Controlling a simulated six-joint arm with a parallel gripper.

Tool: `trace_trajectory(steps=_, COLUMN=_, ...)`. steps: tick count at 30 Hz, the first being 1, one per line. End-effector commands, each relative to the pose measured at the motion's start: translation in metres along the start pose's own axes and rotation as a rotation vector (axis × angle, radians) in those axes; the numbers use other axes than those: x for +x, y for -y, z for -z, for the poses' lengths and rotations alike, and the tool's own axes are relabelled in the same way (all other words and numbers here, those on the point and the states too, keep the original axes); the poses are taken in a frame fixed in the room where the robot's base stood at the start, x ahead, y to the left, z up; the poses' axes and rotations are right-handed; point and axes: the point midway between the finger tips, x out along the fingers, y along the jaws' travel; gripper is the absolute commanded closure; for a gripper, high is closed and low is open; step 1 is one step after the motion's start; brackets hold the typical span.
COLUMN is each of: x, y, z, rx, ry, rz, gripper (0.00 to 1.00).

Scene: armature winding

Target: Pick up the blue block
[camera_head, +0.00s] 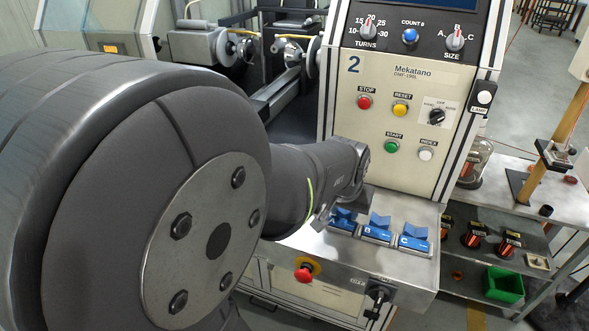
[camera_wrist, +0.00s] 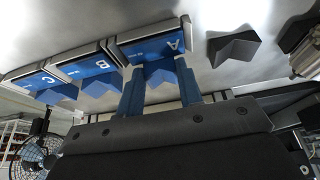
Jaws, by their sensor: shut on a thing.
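Three blue blocks with notched tops stand in a row on the metal ledge, on bases lettered A, B and C. Block A (camera_head: 342,217) is at the left of the row, block B (camera_head: 379,225) in the middle, block C (camera_head: 414,234) at the right. In the wrist view the order is reversed, with block A (camera_wrist: 162,72) nearest, then block B (camera_wrist: 98,84) and block C (camera_wrist: 52,94). My gripper (camera_wrist: 161,80) has its blue fingers on either side of block A and is shut on it. Block A still sits at its lettered base. My arm hides the fingers in the head view.
A dark grey notched block (camera_wrist: 233,46) lies beside block A in the wrist view. The control panel (camera_head: 405,100) rises behind the ledge (camera_head: 290,240). A red emergency button (camera_head: 304,274) is on the ledge's front. Shelves with a green bin (camera_head: 504,285) stand at the right.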

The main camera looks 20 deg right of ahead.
Motion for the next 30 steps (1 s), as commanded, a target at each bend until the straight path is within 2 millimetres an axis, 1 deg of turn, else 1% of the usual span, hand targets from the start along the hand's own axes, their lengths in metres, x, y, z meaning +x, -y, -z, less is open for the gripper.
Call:
trace_trajectory(steps=8, x=-0.005, y=0.0, z=0.003, rx=0.0, ry=-0.003, rz=0.0, gripper=0.93)
trace_trajectory(steps=11, x=-0.013, y=0.0, z=0.006, rx=0.0, ry=-0.004, rz=0.0, gripper=0.93)
trace_trajectory(steps=14, x=-0.029, y=0.0, z=0.013, rx=0.0, ry=-0.007, rz=-0.001, gripper=0.93)
trace_trajectory(steps=15, x=-0.038, y=0.0, z=0.017, rx=0.0, ry=-0.007, rz=-0.001, gripper=0.93)
trace_trajectory(steps=16, x=-0.043, y=-0.004, z=0.017, rx=0.003, ry=-0.005, rz=-0.002, gripper=0.93)
trace_trajectory(steps=18, x=-0.054, y=-0.019, z=0.011, rx=0.007, ry=-0.004, rz=-0.004, gripper=0.93)
trace_trajectory(steps=24, x=-0.086, y=-0.055, z=-0.001, rx=0.007, ry=-0.005, rz=-0.003, gripper=0.93)
trace_trajectory(steps=30, x=-0.109, y=-0.08, z=-0.01, rx=0.004, ry=-0.003, rz=-0.003, gripper=0.93)
